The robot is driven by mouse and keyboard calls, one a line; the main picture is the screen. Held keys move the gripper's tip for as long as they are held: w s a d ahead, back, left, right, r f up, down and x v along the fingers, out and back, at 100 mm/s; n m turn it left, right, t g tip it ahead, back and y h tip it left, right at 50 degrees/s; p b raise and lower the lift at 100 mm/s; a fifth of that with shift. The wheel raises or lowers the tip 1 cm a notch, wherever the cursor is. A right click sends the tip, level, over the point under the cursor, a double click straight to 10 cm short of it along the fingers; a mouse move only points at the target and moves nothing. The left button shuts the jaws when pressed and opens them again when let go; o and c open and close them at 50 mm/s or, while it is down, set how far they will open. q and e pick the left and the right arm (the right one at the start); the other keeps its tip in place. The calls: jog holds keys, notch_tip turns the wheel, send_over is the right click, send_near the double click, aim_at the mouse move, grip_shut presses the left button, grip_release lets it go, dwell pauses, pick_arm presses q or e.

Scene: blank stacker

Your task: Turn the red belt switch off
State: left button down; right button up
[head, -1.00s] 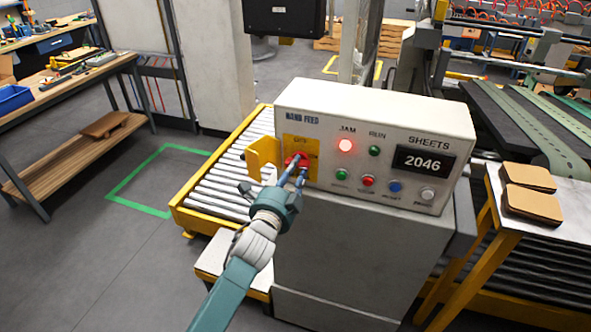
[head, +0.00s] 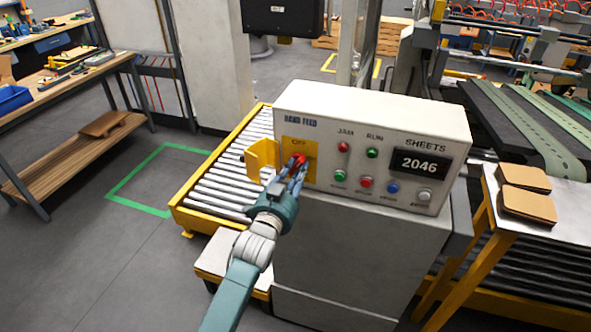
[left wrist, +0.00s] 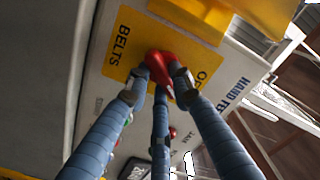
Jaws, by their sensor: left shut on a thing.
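The red belt switch (head: 300,160) is on a yellow plate (head: 310,148) at the left of the white control box's sloped face. The word OFF shows above it in the head view. In the left wrist view the red switch (left wrist: 158,62) sits between the fingertips, with BELTS readable on the yellow plate (left wrist: 122,68). My left gripper (head: 297,170) is shut on the red switch, its blue fingers around it. The fingers hide part of the switch, so its exact angle is hard to tell. My right gripper is not in view.
A yellow bracket (head: 262,158) juts out just left of the switch. Lamps and buttons, including a red one (head: 366,182), and a counter reading 2046 (head: 420,163) are to the right. A roller conveyor (head: 215,185) runs behind the box at left.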

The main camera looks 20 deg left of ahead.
pick_arm(q)
jog(key=n+p, duration=0.1)
jog(key=n, duration=0.5)
jog(key=shift+n, duration=0.4)
dwell(0.3)
jog(key=c, duration=1.5)
grip_release()
jog(key=shift+r, duration=0.1)
jog(key=s, duration=1.2)
jog(key=shift+a, duration=0.15)
